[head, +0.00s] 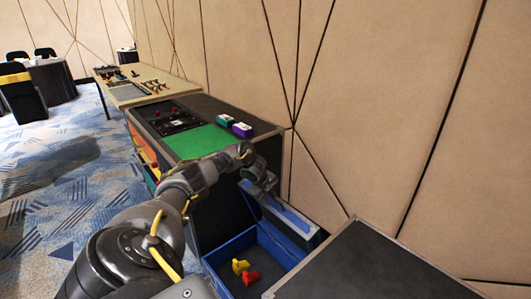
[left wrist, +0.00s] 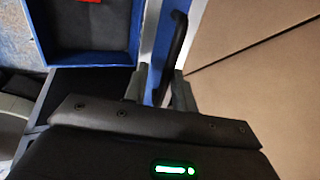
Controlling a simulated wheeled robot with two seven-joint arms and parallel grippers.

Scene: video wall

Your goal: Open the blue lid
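The blue lid (head: 285,215) stands raised along the wall side of an open blue box (head: 225,256) in the head view. In the left wrist view the lid (left wrist: 161,50) is a narrow blue and pale strip with a dark handle (left wrist: 179,42) beside it. The box's blue rim (left wrist: 92,63) shows at upper left there. My left gripper (head: 262,183) is at the lid's far upper end. In the left wrist view its two fingers (left wrist: 158,92) are apart, with the handle's lower end between them; contact cannot be told. My right gripper is out of view.
A yellow piece (head: 240,266) and a red piece (head: 250,278) lie in the box. A dark flat top (head: 375,265) stands close at right. A cabinet with a green mat (head: 200,142) is behind my left arm. The wall is close behind the lid.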

